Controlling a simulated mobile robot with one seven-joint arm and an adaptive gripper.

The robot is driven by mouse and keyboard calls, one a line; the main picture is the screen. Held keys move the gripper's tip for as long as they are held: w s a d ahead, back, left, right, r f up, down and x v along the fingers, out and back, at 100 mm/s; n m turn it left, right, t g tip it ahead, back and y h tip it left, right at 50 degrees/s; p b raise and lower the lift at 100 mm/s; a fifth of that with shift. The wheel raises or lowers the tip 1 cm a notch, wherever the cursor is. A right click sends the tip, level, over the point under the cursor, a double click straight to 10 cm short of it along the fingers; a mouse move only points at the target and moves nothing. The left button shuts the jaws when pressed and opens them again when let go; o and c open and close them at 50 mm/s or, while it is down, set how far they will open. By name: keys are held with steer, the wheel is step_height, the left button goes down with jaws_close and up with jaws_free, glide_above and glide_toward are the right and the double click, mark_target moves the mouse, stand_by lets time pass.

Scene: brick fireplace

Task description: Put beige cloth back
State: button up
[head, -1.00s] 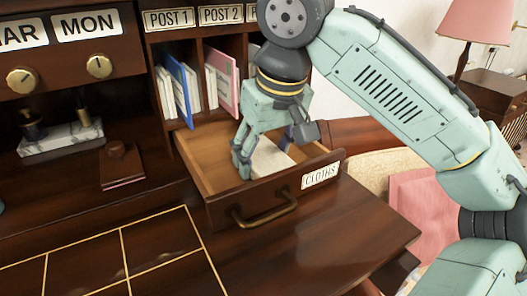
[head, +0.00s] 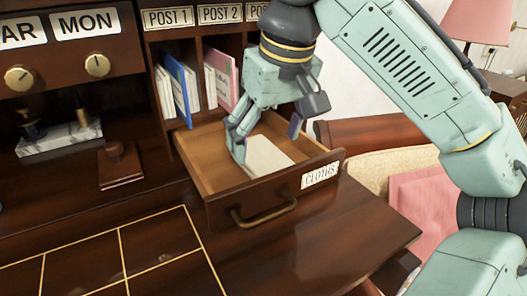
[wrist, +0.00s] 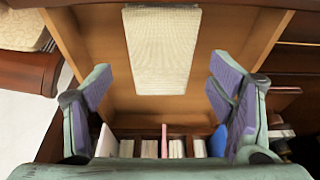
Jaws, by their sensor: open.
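The beige cloth (head: 268,156) lies flat and folded inside the open drawer labelled CLOTHS (head: 262,203). It also shows in the wrist view (wrist: 161,50), on the drawer floor (wrist: 208,75). My gripper (head: 266,135) is above the drawer, over its back part. Its two fingers are spread wide and empty in the wrist view (wrist: 160,92), apart from the cloth. The cloth's far end is partly hidden behind my gripper in the head view.
Post slots with a blue folder (head: 179,90) and a pink folder (head: 223,80) stand behind the drawer. A wooden stamp (head: 120,165) and marble pen stand (head: 62,138) are at left. The desk top (head: 300,245) in front is clear.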

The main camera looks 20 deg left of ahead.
steer(key=v, duration=0.8)
steer(key=shift+c, duration=0.6)
stand_by(0.5)
